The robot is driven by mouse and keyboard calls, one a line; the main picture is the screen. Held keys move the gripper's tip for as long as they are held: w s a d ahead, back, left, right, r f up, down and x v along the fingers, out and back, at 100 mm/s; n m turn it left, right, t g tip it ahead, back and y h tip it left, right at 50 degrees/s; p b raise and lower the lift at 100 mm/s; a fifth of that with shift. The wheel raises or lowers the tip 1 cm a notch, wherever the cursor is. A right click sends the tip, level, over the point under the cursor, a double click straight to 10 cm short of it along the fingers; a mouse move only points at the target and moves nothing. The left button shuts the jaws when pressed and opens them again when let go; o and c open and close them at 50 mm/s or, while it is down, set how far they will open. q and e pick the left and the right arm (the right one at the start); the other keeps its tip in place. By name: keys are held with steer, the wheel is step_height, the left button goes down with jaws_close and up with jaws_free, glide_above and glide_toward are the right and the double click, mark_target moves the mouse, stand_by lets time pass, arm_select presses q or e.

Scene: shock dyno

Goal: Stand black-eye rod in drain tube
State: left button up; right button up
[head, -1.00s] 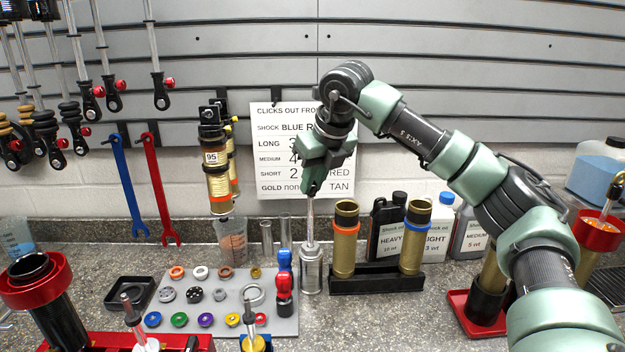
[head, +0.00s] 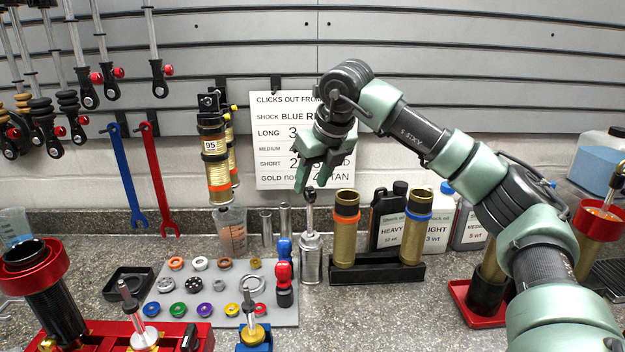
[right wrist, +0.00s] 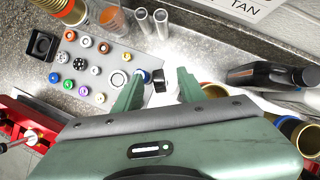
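The rod with the black eye (head: 310,197) stands upright in the clear-grey drain tube (head: 311,264), its lower part hidden inside. A short length of bright shaft shows between the eye and the tube's top. My right gripper (head: 313,182) is just above the eye with its fingers spread and nothing held. In the right wrist view the black eye (right wrist: 158,82) shows in the gap between the open fingers of the right gripper (right wrist: 158,92), apart from both. My left gripper is in neither view.
A grey parts mat (head: 222,312) with several coloured rings lies left of the tube. A black stand (head: 375,276) with two gold cylinders is at right. Free counter lies in front.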

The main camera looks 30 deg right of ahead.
steer(key=b+v, duration=0.1)
steer(key=v, duration=0.7)
steer(key=shift+f, duration=0.1)
stand_by(1.2)
